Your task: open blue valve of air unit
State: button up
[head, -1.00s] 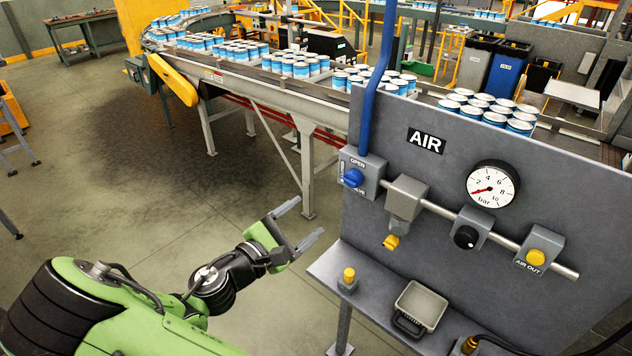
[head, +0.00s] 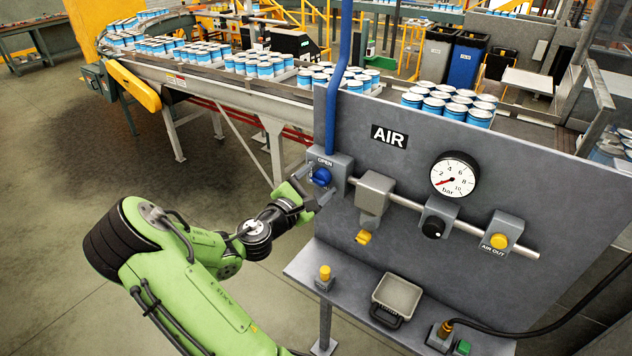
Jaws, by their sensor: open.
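The blue valve knob (head: 321,177) sits on a grey box at the left end of the air unit panel (head: 400,258). The word OPEN is printed above the knob, and a blue pipe (head: 337,90) runs up from the box. My gripper (head: 318,190) is open at the panel's left edge, with its fingers just in front of and below the knob. I cannot tell whether a finger touches the knob. The lower lettering around the knob is partly hidden. The pressure gauge (head: 453,174) has its red needle near the low end.
A grey pipe (head: 465,226) carries a filter (head: 373,192), a black knob (head: 433,228) and a yellow AIR OUT button (head: 499,240). A shelf below holds a grey tray (head: 397,296) and a yellow-topped fitting (head: 325,273). A conveyor with cans (head: 265,66) runs behind. The floor at left is open.

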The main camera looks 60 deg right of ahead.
jog(key=c, duration=1.1)
jog(key=shift+o, duration=0.2)
jog(key=shift+f+m+b, duration=0.1)
jog(key=shift+m+b, duration=0.2)
jog(key=m+b, duration=0.3)
jog(key=shift+f+m, duration=0.15)
jog(key=shift+m, duration=0.25)
jog(key=m+b, duration=0.4)
jog(key=shift+f, duration=0.1)
jog(key=m+b, duration=0.4)
jog(key=m, duration=0.1)
jog(key=m+b, duration=0.4)
jog(key=shift+m, duration=0.3)
